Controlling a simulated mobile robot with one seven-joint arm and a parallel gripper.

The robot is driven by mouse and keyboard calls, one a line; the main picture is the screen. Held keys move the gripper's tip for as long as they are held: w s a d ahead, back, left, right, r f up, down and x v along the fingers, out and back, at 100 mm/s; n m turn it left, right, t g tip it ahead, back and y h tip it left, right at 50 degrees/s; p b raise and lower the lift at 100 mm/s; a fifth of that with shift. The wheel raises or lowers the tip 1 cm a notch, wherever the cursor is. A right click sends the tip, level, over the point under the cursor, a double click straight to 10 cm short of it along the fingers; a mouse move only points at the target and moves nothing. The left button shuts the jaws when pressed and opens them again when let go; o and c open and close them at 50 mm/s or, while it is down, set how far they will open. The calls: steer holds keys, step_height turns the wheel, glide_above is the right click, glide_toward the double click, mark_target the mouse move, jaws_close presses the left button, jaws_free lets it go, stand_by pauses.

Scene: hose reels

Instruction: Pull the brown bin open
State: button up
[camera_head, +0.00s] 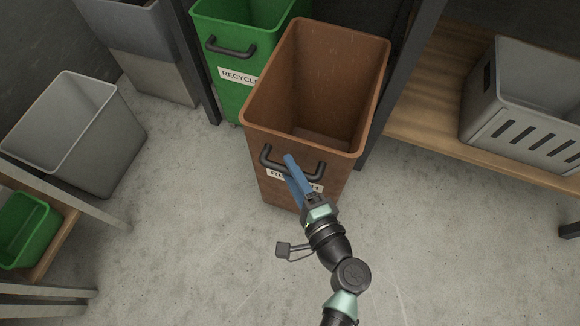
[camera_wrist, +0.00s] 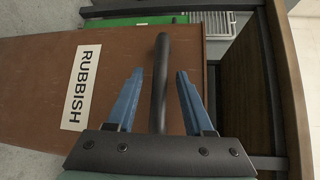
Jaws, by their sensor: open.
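The brown bin (camera_head: 262,140) stands in the middle of the head view, open at the top and empty inside. Its front has a dark bar handle (camera_head: 316,172) and a white label, partly covered by my gripper. My gripper (camera_head: 291,164) is at the handle, with its blue fingers in front of the bin. In the wrist view the brown bin (camera_wrist: 40,70) shows a label reading RUBBISH, and the handle (camera_wrist: 161,75) runs between the two open fingers (camera_wrist: 158,80). The fingers are apart from the handle on both sides.
A green recycling bin (camera_head: 262,45) stands behind and left of the brown bin. Dark posts (camera_head: 408,65) flank the bins. A wooden shelf (camera_head: 425,125) with a grey crate (camera_head: 530,135) is at right. A grey bin (camera_head: 105,140) is at left. The concrete floor (camera_head: 190,240) in front is clear.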

steer(key=p+v, duration=0.3)
steer(key=v, duration=0.9)
